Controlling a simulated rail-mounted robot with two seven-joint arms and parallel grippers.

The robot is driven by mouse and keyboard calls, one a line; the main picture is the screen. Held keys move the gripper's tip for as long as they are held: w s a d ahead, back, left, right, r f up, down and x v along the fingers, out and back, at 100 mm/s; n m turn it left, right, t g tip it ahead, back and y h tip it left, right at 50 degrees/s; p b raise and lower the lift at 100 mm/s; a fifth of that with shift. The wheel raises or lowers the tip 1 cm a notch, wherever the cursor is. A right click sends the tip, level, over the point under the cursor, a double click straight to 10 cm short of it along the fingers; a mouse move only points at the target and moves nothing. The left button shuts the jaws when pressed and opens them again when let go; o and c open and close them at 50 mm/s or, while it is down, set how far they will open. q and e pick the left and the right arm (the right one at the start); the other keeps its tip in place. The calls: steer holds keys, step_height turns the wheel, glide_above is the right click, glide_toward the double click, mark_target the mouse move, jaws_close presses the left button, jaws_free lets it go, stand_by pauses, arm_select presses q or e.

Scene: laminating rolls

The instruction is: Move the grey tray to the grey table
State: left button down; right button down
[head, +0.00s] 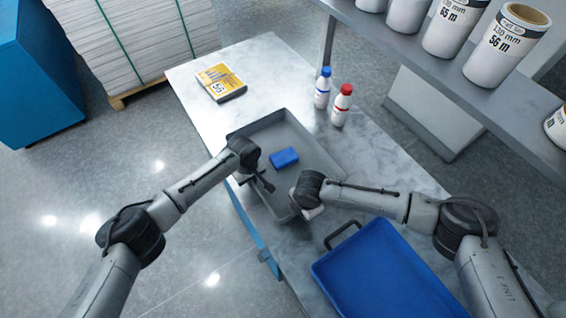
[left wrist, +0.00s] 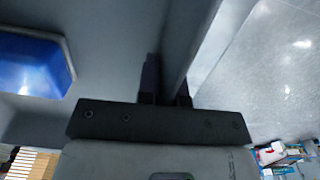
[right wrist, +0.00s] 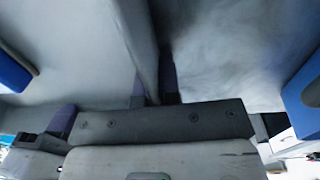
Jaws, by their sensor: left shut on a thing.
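The grey tray (head: 302,142) is over the white marble-topped table, at its left edge. A blue block (head: 284,157) lies inside it; the block also shows in the left wrist view (left wrist: 32,62). My left gripper (head: 264,184) is shut on the tray's left wall; its fingers straddle the wall in the left wrist view (left wrist: 166,95). My right gripper (head: 298,203) is at the tray's near end; in the right wrist view its fingers (right wrist: 155,92) close around the wall. I cannot tell whether the tray touches the tabletop. I cannot pick out a grey table.
A blue tray (head: 385,275) with a dark handle stands close on the near right. A blue-capped bottle (head: 322,90) and a red-capped bottle (head: 341,106) stand beyond the grey tray. A yellow box (head: 220,82) lies at the far end. A shelf with rolls (head: 505,45) overhangs the right.

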arm_select(q)
steer(key=shift+r, duration=0.1)
arm_select(e)
steer(key=shift+r, duration=0.1)
